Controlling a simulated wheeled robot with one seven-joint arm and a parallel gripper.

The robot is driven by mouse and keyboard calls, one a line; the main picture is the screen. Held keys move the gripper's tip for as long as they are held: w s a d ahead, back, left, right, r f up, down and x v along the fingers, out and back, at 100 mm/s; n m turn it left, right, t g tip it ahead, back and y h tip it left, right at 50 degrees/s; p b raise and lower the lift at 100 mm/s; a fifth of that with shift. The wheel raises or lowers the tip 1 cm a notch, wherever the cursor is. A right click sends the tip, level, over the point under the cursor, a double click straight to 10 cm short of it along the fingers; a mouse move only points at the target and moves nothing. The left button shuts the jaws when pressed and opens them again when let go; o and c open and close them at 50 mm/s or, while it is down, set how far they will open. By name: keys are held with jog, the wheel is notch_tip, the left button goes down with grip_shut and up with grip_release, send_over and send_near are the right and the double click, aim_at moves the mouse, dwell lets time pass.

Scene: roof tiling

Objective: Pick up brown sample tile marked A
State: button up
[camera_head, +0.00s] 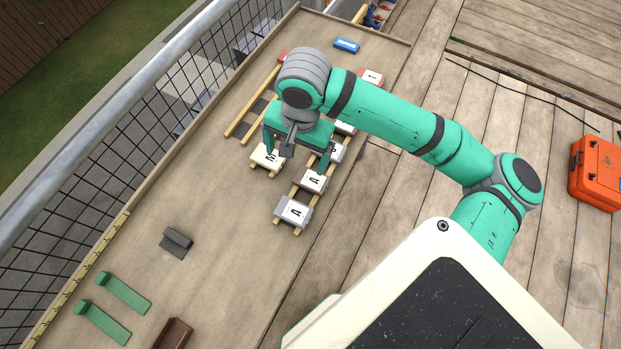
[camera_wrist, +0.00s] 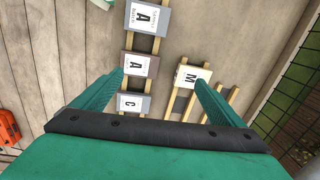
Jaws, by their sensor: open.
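The brown sample tile marked A (camera_head: 313,181) lies on a pair of wooden battens, its white label facing up. It also shows in the wrist view (camera_wrist: 139,66), between a grey tile marked A and a grey tile marked C. My gripper (camera_head: 297,155) is open and empty above the battens. In the head view the brown tile is just below and right of the jaws. In the wrist view the left fingertip overlaps the edge of its row, and the tile is left of the middle between the fingers.
A grey tile marked A (camera_head: 294,211) adjoins the brown one. A cream tile marked M (camera_head: 266,157) rests on separate battens near my left finger. Green brackets (camera_head: 124,293) and a dark grey piece (camera_head: 176,242) lie lower left. The board's middle is clear.

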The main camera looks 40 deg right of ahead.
jog(key=s+d+g, duration=0.1)
jog(key=s+d, duration=0.1)
jog(key=s, duration=0.1)
send_over(311, 179)
jog(key=shift+m+h, duration=0.3)
jog(key=shift+m, duration=0.1)
notch_tip(311, 179, down, 5)
jog(key=shift+s+r, duration=0.15)
jog(key=shift+f, duration=3.1)
jog(key=shift+c, duration=0.7)
jog(key=c, duration=1.1)
jog(key=shift+r, duration=0.1)
